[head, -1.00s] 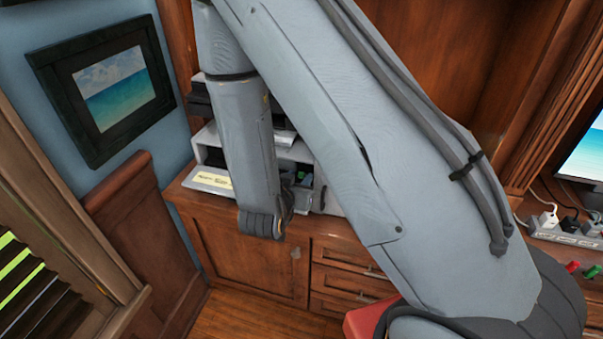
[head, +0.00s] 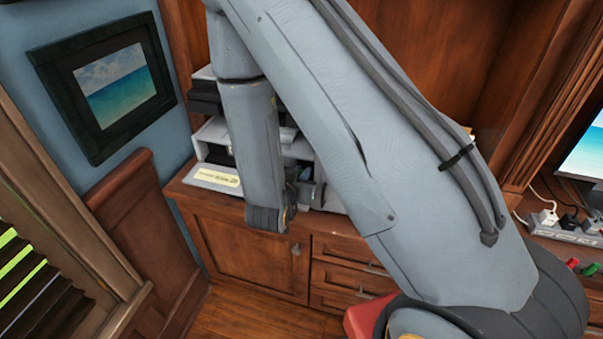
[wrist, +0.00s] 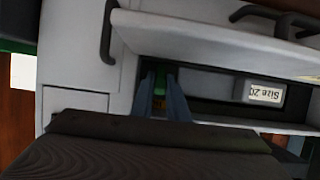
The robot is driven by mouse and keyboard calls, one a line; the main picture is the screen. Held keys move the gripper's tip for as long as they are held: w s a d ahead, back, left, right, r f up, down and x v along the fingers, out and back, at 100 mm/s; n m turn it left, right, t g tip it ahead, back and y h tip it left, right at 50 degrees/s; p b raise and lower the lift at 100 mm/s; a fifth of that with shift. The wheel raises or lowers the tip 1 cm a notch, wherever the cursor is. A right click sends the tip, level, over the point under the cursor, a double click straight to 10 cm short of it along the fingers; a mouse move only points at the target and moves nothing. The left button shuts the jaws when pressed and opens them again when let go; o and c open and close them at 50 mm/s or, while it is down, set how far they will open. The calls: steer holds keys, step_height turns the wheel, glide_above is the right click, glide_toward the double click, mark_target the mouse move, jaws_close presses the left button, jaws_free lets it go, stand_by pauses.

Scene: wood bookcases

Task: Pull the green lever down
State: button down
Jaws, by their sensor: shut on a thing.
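A grey-white printer (head: 216,178) sits on the wooden cabinet at the back. In the wrist view, the two narrow fingers of my gripper (wrist: 161,90) reach to a dark recess in the printer (wrist: 75,72). The green lever (wrist: 161,72) shows as a small green patch between the fingertips, and my gripper is shut on it. Most of the lever is hidden by the fingers. In the head view, my arm hides the fingertips and the lever.
A cabinet with a door (head: 245,255) and drawers (head: 345,273) is below the printer. A power strip (head: 565,235) with plugs lies at the right, near small red and green items. A framed picture (head: 112,88) hangs on the left wall.

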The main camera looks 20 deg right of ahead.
steer(key=shift+s+a+f+t+h+b, duration=0.15)
steer(key=shift+f+t+h+b, duration=0.65)
steer(key=shift+b, duration=1.1)
steer(key=shift+s+f+t+b, duration=0.1)
steer(key=shift+t+b, duration=0.6)
steer(key=shift+b, duration=0.5)
steer(key=shift+t+h+b, duration=0.3)
steer(key=shift+s, duration=0.1)
steer(key=c, duration=1.7)
jaws_free()
steer(key=shift+a, duration=0.1)
